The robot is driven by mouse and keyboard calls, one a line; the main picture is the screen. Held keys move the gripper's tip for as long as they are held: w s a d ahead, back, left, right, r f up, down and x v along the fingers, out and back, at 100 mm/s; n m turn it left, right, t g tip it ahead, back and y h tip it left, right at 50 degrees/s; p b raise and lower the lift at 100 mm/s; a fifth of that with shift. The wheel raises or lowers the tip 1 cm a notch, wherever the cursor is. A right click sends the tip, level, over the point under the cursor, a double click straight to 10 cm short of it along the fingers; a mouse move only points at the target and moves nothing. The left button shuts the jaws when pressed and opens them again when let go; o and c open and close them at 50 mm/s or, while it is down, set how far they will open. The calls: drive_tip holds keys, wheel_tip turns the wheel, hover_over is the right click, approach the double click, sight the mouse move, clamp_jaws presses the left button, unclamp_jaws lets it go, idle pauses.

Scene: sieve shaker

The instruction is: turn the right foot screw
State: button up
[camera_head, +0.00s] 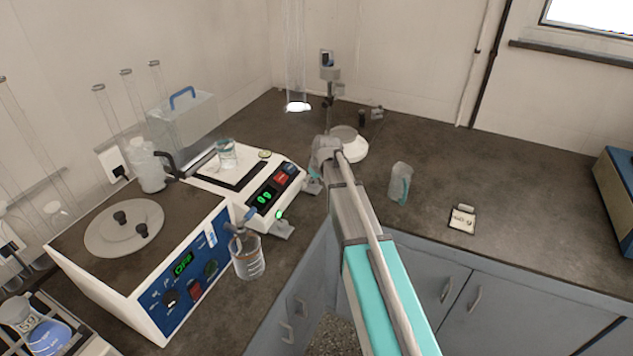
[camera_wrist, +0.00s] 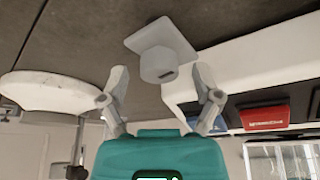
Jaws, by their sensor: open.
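The balance (camera_head: 262,207) is white with a green display and a red button. Its right foot screw (camera_head: 313,187), a small grey knob on a flat plate, sits at its right corner, close to my arm's end. In the wrist view, the foot screw (camera_wrist: 158,64) is a faceted grey knob between and just beyond the fingertips of my gripper (camera_wrist: 160,78). The fingers are open on either side, with visible gaps to the knob. Another foot screw (camera_head: 281,229) shows at the balance's front corner. My gripper's fingers are not clear in the head view.
A white round disc (camera_head: 354,150) stands behind my arm; it also shows in the wrist view (camera_wrist: 45,92). A beaker (camera_head: 227,154) is on the balance. A beaker (camera_head: 247,258) is in front, beside a blue hotplate unit (camera_head: 180,290). A jug (camera_head: 400,182) is right.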

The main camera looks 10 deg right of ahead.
drive_tip(key=shift+c, duration=0.2)
clamp_jaws()
drive_tip(key=shift+s+m, duration=0.1)
drive_tip(key=shift+m, duration=0.3)
drive_tip(key=shift+m+h, duration=0.8)
drive_tip(key=shift+m, duration=1)
drive_tip(key=shift+o, duration=0.2)
unclamp_jaws()
